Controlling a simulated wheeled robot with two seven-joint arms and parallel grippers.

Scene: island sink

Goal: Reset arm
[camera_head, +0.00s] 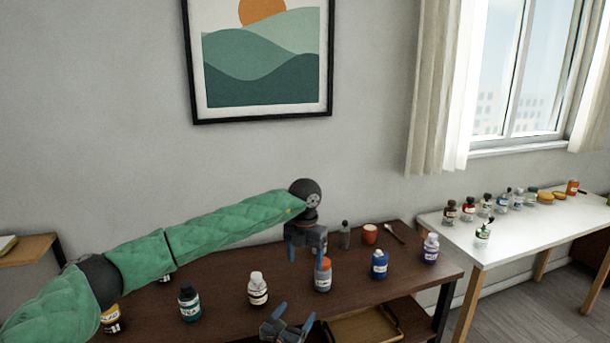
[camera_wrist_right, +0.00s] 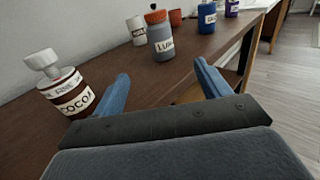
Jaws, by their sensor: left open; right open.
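My left arm, in a green sleeve, reaches in from the left in the head view. Its gripper (camera_head: 306,255) points down, open, close to the grey bottle with an orange cap (camera_head: 323,277); I cannot tell whether they touch. My right gripper (camera_head: 295,314) is low at the table's front edge, open, with nothing between its fingers. In the right wrist view its blue fingers (camera_wrist_right: 162,75) are spread apart. A cocoa bottle (camera_wrist_right: 65,90) stands left of them, and the orange-capped bottle (camera_wrist_right: 161,40) stands beyond them.
A tray (camera_head: 362,326) sits below. A white table (camera_head: 520,235) with several bottles stands right.

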